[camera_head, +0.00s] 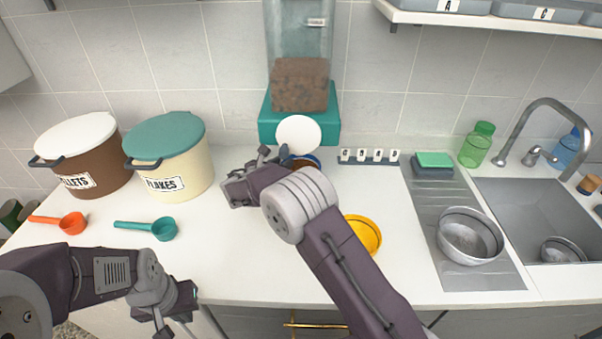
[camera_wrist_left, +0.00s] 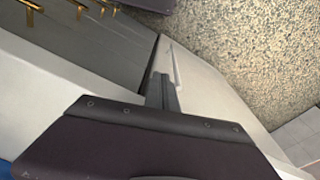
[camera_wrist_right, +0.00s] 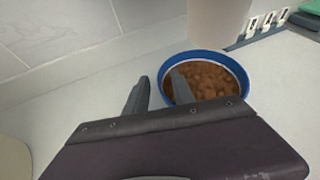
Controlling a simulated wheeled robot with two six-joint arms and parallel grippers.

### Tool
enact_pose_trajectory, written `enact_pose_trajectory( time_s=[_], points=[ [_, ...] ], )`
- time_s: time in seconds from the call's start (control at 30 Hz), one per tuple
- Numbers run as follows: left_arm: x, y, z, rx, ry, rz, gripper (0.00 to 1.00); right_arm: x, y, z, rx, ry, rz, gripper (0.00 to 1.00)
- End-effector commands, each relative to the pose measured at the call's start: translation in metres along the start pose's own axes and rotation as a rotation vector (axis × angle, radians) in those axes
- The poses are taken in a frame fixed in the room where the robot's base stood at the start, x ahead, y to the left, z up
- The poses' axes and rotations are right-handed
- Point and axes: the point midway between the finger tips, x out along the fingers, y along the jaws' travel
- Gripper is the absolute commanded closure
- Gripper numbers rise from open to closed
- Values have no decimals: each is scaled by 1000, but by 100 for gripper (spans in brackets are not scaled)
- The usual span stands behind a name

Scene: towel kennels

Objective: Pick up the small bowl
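A blue-rimmed bowl (camera_wrist_right: 239,75) holding brown kibble stands on the counter in the right wrist view. In the head view this bowl (camera_head: 316,159) is mostly hidden behind my right arm, below the dispenser. My right gripper (camera_wrist_right: 160,88) is open at the bowl's near left rim, one finger outside and the other overlapping the inside; contact is unclear. A yellow bowl (camera_head: 363,234) sits partly behind my right arm. A larger metal bowl (camera_head: 470,237) is on the drainboard, and a smaller metal bowl (camera_head: 562,250) is in the sink. My left gripper (camera_head: 176,322) is shut and empty beyond the counter's front edge.
A kibble dispenser (camera_head: 300,85) on a teal base stands at the back. Two lidded tubs (camera_head: 85,158) stand at the left, with an orange scoop (camera_head: 70,223) and a teal scoop (camera_head: 160,229) before them. The letter rack (camera_head: 369,158) stands back right. Counter between is mostly clear.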

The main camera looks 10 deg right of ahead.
Motion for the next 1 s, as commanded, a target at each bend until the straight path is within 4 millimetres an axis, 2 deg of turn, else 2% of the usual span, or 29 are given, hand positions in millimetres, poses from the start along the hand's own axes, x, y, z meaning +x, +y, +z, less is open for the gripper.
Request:
enact_pose_trajectory(
  time_s=[0.1,0.13,0.2,0.23,0.67,0.77,0.97,1.0],
  points=[
    [0,0,0,0,0,0,100,0,0,0,0,0,1,70],
    [0,0,0,0,0,0,100,0,0,0,0,0,1,76],
    [0,0,0,0,0,0,100,-1,0,0,0,0,1,95],
    [0,0,0,0,0,0,100,-1,0,0,0,0,1,100],
    [0,0,0,0,0,0,100,-2,0,2,0,0,0,100],
    [-2,0,0,0,0,0,100,-4,0,9,0,-1,1,100],
    [-7,0,-1,0,0,0,100,-17,-2,36,1,-2,2,100],
    [-4,0,0,0,0,0,100,-25,0,28,-3,1,4,100]
  ],
)
